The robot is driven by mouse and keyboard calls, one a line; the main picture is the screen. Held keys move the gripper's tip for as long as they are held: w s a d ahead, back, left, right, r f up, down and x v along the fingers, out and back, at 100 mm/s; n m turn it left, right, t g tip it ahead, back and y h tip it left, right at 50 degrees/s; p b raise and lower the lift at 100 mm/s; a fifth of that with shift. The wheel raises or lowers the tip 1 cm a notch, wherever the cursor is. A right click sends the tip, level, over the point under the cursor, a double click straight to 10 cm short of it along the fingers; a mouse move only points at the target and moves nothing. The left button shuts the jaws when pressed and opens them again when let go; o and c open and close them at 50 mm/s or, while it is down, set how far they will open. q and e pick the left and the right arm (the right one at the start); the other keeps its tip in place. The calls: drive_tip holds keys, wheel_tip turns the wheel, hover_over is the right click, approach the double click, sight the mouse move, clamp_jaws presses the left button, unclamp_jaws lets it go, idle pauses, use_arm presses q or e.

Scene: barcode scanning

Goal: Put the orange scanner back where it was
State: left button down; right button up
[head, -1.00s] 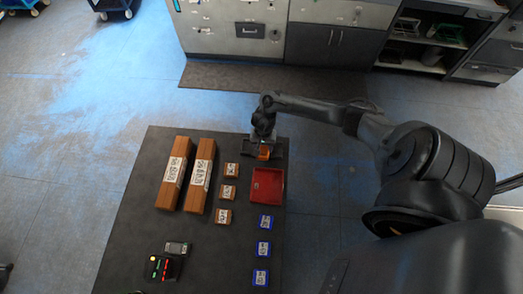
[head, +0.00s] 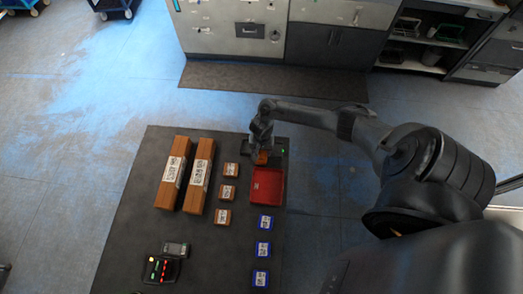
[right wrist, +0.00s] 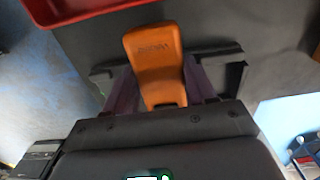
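The orange scanner (right wrist: 155,55) stands out in the right wrist view, with its head toward the red tray and its lower part between my two purplish fingers. In the head view only a small part of the scanner (head: 262,157) shows under my right gripper (head: 259,148), at the table's far right corner. The fingers of my right gripper (right wrist: 162,90) lie close along both sides of the scanner and look shut on it. A dark holder (head: 279,148) with a small green light is beside and beneath it. My left gripper is not in view.
The red tray (head: 268,184) lies just in front of the scanner. Two long brown boxes (head: 172,174) (head: 199,176), small brown boxes (head: 228,191) and blue boxes (head: 263,249) stand on the dark table (head: 130,222). A device with lights (head: 160,270) is at the front left.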

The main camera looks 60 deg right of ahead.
sight(261, 152)
drive_tip(key=shift+o, duration=0.6)
drive_tip(key=shift+r, duration=0.15)
drive_tip(key=shift+r, duration=0.35)
wheel_tip(261, 152, up, 10)
drive_tip(key=p, duration=0.3)
drive_tip(key=a+r+n+t, duration=0.2)
drive_tip(key=a+n+t, duration=0.2)
drive_tip(key=a+n, duration=1.05)
drive_tip(key=s+a+r, duration=0.7)
drive_tip(key=s+r, duration=0.4)
drive_tip(key=shift+a+r+n, duration=0.25)
drive_tip(key=shift+r+n, duration=0.15)
drive_tip(key=shift+n, duration=0.05)
